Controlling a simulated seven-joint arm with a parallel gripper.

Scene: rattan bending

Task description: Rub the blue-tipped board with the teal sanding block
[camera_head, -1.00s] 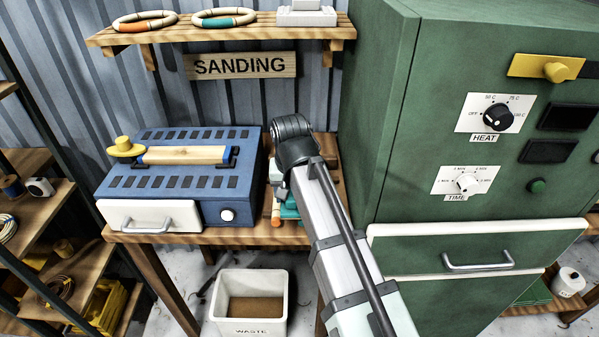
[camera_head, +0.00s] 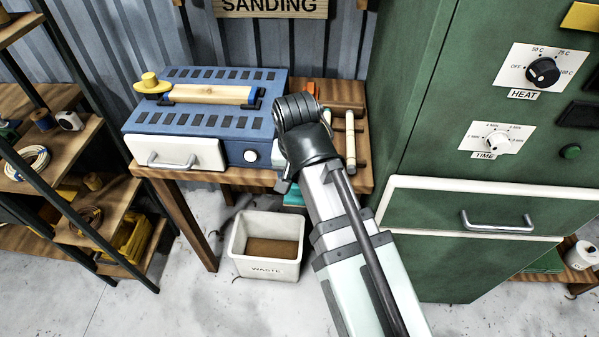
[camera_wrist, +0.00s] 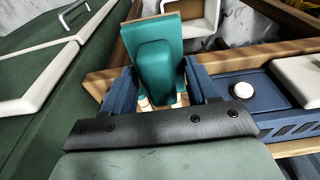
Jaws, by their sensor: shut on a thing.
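My gripper (camera_wrist: 160,78) is shut on the teal sanding block (camera_wrist: 158,72), which sits between its two blue fingers in the wrist view. In the head view a bit of teal shows below my wrist at the front edge of the bench, while the fingers are mostly hidden. A light wooden board (camera_head: 210,94) lies on top of the blue sanding unit (camera_head: 190,122), to the left of my gripper and apart from it.
Pale wooden pieces (camera_head: 350,140) lie on the bench right of my wrist. A white waste bin (camera_head: 266,246) stands on the floor below. The green heating cabinet (camera_head: 470,200) stands close on the right. A shelf rack is on the left.

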